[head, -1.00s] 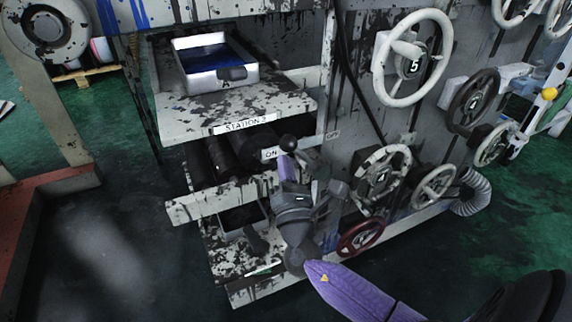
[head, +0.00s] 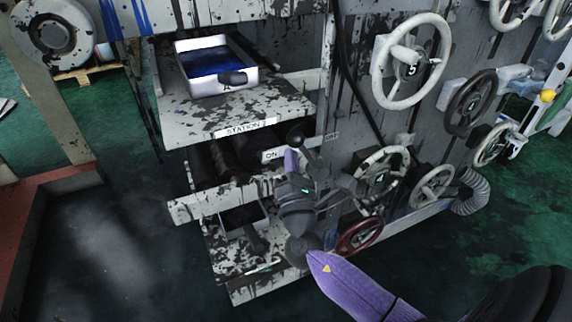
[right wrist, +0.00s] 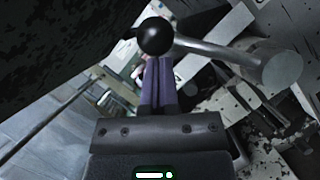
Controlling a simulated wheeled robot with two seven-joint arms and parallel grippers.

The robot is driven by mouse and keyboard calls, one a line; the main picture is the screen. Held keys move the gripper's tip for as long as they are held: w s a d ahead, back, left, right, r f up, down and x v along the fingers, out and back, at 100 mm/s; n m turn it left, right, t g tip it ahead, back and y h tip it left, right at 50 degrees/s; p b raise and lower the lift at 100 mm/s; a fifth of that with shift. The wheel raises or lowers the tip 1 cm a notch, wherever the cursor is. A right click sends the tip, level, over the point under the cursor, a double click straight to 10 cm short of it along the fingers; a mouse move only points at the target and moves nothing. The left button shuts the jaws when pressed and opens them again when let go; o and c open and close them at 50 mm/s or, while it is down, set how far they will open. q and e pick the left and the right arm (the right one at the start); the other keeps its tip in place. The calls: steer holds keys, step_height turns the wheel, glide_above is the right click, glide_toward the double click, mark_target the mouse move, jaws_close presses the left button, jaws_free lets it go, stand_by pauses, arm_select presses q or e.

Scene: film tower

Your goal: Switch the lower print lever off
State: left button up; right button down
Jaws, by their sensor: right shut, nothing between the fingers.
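The lever, with a black ball knob (head: 296,136), sits below the STATION 2 shelf, between an ON label (head: 271,155) on its left and an OFF label (head: 331,136) on its right. In the right wrist view, the ball (right wrist: 155,36) is at top centre, and its metal shaft (right wrist: 215,52) runs right to a grey pivot (right wrist: 275,67). My right gripper (head: 291,158) is just below and left of the ball. Its purple fingers (right wrist: 158,72) are shut and empty, with tips right by the ball; contact cannot be told. My left gripper is out of view.
The STATION 2 shelf (head: 190,122) holds a white tray (head: 250,82) of blue ink above the gripper. Dark rollers (head: 215,165) lie to its left. A white-and-black handwheel (head: 380,172) and a red handwheel (head: 358,238) are close on the right. Dark floor is open at left.

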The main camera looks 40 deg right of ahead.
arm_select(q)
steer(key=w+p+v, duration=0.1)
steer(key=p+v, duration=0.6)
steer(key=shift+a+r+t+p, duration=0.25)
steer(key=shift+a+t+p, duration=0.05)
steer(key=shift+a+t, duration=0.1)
arm_select(e)
steer(key=s+d+r+m+g, duration=0.2)
steer(key=d+m+g, duration=0.3)
steer(key=d+m, duration=0.4)
steer(key=shift+r+m, duration=0.65)
steer(key=shift+m, duration=0.55)
steer(key=shift+s+d, duration=0.1)
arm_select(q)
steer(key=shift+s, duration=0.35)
